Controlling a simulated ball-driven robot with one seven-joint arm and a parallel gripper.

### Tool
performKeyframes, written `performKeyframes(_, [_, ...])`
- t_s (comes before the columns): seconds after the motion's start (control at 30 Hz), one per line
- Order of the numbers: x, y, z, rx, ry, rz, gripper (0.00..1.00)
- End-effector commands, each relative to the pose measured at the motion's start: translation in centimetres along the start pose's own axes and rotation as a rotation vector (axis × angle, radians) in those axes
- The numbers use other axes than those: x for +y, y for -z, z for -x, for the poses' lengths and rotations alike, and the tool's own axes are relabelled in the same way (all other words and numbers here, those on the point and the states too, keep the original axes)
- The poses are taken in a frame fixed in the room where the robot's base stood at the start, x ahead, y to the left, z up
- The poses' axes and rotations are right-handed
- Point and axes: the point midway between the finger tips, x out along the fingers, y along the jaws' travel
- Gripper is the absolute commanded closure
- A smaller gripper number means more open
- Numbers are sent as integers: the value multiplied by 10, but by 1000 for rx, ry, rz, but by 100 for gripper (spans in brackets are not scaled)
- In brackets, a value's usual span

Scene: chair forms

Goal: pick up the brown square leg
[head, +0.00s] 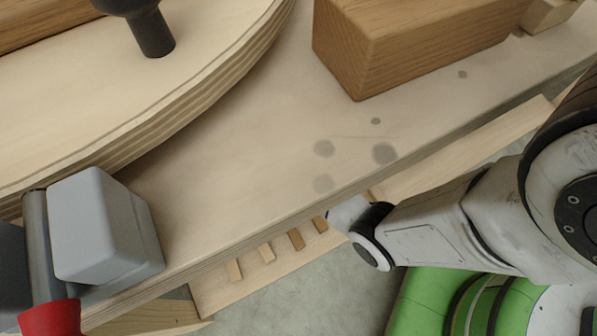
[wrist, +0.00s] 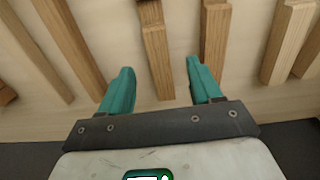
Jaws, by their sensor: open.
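Several square wooden legs lie side by side in the wrist view, in light and browner tones. A brown square leg (wrist: 157,50) is in the middle, its near end reaching down between my fingers. My gripper (wrist: 160,66) is open, with one teal finger on each side of that leg and a visible gap on both sides. I cannot tell how far above it the fingertips are. In the head view my gripper is hidden; a row of small legs, one of them browner (head: 296,239), shows on a low shelf below the bench edge.
Other legs flank the middle one, a brown one (wrist: 213,40) on the right and another (wrist: 72,50) on the left. In the head view, a workbench (head: 230,170) carries a large wooden block (head: 400,45), a round plywood piece (head: 200,90) and a grey and red clamp (head: 100,230).

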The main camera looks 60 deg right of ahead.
Motion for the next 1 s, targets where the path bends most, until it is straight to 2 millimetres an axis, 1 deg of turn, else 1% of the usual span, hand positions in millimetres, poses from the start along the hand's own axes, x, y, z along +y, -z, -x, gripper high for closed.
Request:
performKeyframes(0.03, [0, 0, -6, 0, 0, -1, 36])
performKeyframes(0.27, [1, 2, -16, 1, 0, -1, 36])
performKeyframes(0.6, [2, 5, -58, 0, 0, 0, 36])
performKeyframes(0.7, [2, 5, -61, 0, 0, -1, 36])
performKeyframes(0.9, [2, 5, -59, 1, 0, -1, 36])
performKeyframes(1.0, [2, 5, -59, 1, 0, -1, 46])
